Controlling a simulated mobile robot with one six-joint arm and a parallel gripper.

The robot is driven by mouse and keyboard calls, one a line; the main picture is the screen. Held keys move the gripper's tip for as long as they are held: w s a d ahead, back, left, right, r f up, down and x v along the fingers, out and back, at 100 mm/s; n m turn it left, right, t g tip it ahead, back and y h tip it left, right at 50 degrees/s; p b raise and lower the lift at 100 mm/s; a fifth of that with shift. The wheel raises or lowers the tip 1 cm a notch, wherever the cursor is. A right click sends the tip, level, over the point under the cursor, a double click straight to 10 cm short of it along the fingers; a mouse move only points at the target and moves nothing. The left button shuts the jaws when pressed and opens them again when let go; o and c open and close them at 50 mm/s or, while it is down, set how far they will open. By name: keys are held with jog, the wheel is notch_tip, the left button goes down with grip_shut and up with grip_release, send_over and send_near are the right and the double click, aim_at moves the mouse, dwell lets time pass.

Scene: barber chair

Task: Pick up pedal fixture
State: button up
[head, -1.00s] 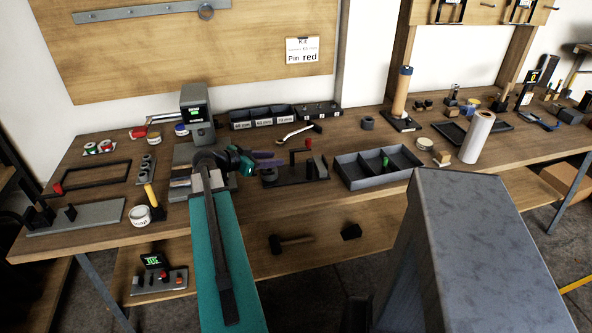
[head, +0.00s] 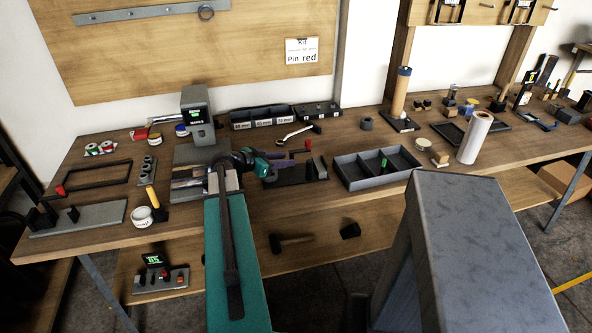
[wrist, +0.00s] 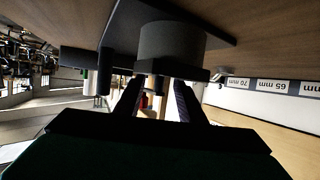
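The likely pedal fixture (head: 320,168) is a dark base plate with an upright block and a red-tipped post, on the bench right of centre in the head view. In the wrist view, which looks upside down, a grey cylinder (wrist: 172,40) stands on a dark plate close to my fingers. My gripper (head: 290,163) is over the left part of this fixture in the head view and partly hides it. In the wrist view my gripper (wrist: 157,98) has its two fingers apart with a gap between them. I cannot tell whether either finger touches the fixture.
A grey divided tray (head: 358,180) stands right of the fixture. A labelled black bin (head: 265,120) and a wrench (head: 293,133) lie behind it. A grey device with a screen (head: 196,110) is at left. Bare bench top shows in front of the fixture.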

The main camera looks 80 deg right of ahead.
jog(key=shift+x, duration=0.75)
jog(key=shift+c, duration=0.2)
grip_shut()
